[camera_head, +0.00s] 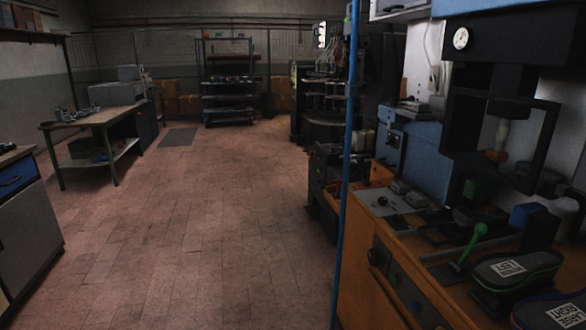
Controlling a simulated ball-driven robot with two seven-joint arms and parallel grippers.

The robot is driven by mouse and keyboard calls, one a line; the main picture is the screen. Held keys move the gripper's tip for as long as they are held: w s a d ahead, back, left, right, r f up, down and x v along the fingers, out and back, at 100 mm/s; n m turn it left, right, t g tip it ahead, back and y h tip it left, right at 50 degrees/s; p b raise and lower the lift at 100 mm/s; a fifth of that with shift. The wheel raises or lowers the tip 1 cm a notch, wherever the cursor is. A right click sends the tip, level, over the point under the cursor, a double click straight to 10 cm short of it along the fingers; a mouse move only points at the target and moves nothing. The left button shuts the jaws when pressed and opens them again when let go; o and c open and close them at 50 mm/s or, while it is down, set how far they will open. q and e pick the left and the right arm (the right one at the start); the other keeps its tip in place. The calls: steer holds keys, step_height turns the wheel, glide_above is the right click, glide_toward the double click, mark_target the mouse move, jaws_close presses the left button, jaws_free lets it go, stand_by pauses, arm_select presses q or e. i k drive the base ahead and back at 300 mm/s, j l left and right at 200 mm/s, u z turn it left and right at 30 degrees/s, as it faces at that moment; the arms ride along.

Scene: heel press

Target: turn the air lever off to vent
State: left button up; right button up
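A heel press with a dark frame (447,125) stands on the right, with a round white gauge (461,39) high on its front. A short green lever (472,243) leans on the orange bench (405,243) in front of the press. I cannot tell whether this green lever is the air lever, and no off or vent marking is readable. Neither of my grippers is in view.
Two dark shoe-shaped pieces with white labels, one here (512,268), lie at the bench's front right. A blue block (525,214) stands behind them. A blue upright pole (348,160) is left of the bench. The brick-red floor (190,220) is clear.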

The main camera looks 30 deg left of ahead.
mark_target(360, 159)
steer(key=u, duration=0.5)
steer(key=i+j, duration=0.65)
steer(key=i, duration=0.3)
steer(key=i+j+u, duration=0.1)
steer(key=i+j, duration=0.55)
steer(key=i, duration=0.25)
steer(key=i+j, duration=0.35)
steer(key=i, duration=0.15)
steer(key=u, duration=0.05)
